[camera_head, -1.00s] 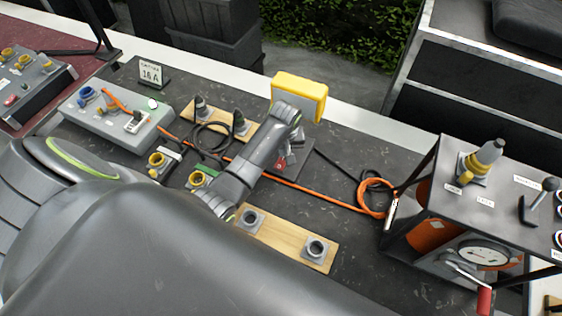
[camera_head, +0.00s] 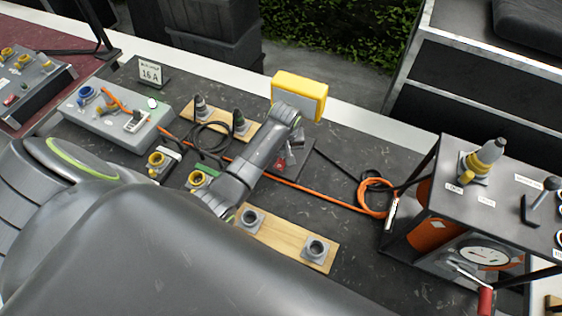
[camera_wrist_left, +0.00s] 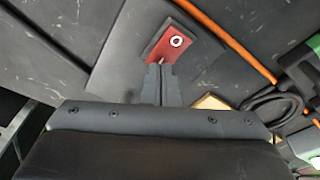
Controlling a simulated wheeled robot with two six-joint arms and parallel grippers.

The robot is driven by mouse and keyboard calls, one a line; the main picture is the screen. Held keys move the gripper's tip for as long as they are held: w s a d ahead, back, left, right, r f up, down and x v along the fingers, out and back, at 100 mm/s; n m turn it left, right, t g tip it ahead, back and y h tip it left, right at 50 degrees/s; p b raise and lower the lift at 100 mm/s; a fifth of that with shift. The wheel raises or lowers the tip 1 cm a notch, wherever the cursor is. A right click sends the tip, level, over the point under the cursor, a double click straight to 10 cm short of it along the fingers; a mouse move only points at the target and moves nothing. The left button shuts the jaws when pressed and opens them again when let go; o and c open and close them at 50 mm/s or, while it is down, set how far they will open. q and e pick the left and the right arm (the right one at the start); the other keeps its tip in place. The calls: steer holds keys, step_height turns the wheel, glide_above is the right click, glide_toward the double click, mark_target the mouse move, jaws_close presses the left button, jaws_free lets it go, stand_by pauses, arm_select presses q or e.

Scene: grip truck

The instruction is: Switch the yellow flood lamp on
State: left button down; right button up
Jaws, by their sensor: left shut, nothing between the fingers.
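The yellow flood lamp (camera_head: 299,92) stands at the back edge of the dark bench, past my left wrist. Its panel looks grey, with no glow visible. A red rocker switch (camera_head: 279,165) sits on a dark grey base at the lamp's foot, partly hidden by my left arm. In the left wrist view the red switch (camera_wrist_left: 185,52) shows a white ring at its upper end. My left gripper (camera_wrist_left: 160,67) is shut and empty, its tips at the switch's lower left end; I cannot tell whether they touch. My right gripper is not in view.
An orange cable (camera_head: 312,193) runs across the bench to a coil beside a black-framed rack (camera_head: 429,192). A wooden socket board (camera_head: 287,238) lies in front of my left arm. A grey connector box (camera_head: 117,118) and a 16 A sign (camera_head: 150,73) stand at left.

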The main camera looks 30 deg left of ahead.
arm_select(q)
steer(key=shift+f, duration=0.55)
step_height(320, 180, up, 3)
steer(key=shift+f+p, duration=0.2)
steer(key=shift+p, duration=0.8)
steer(key=shift+r, duration=2.25)
